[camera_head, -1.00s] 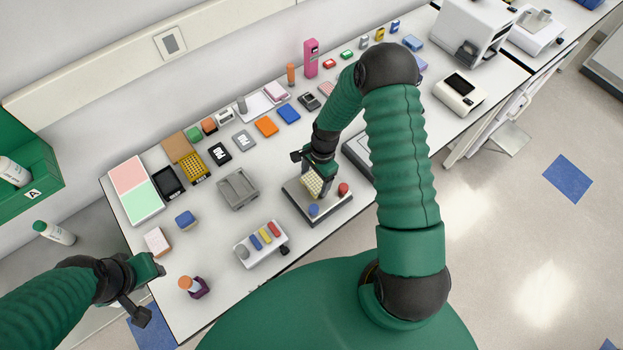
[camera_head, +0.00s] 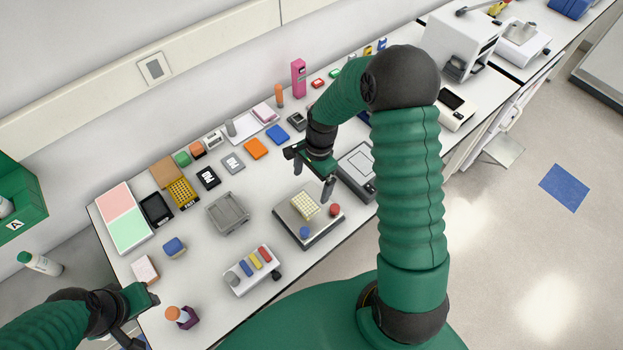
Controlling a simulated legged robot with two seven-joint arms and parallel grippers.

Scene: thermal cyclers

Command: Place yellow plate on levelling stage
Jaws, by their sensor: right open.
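The pale yellow plate (camera_head: 305,205) with a grid of wells lies on the levelling stage (camera_head: 326,222), a grey platform with a red and a blue knob. The plate sits toward the stage's middle, slightly turned relative to its edges. My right gripper (camera_head: 311,172) is open and empty just above and behind the plate, apart from it. One finger points down near the stage's back edge. My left gripper (camera_head: 140,315) is at the lower left, far from the stage, its fingers apart and nothing seen between them.
A grey tray (camera_head: 228,213) and a holder with coloured bars (camera_head: 250,270) stand left of the stage. A flat grey device (camera_head: 357,170) is close on its right. A yellow-and-black rack (camera_head: 183,193) is farther left. Clear bench lies between the tray and the stage.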

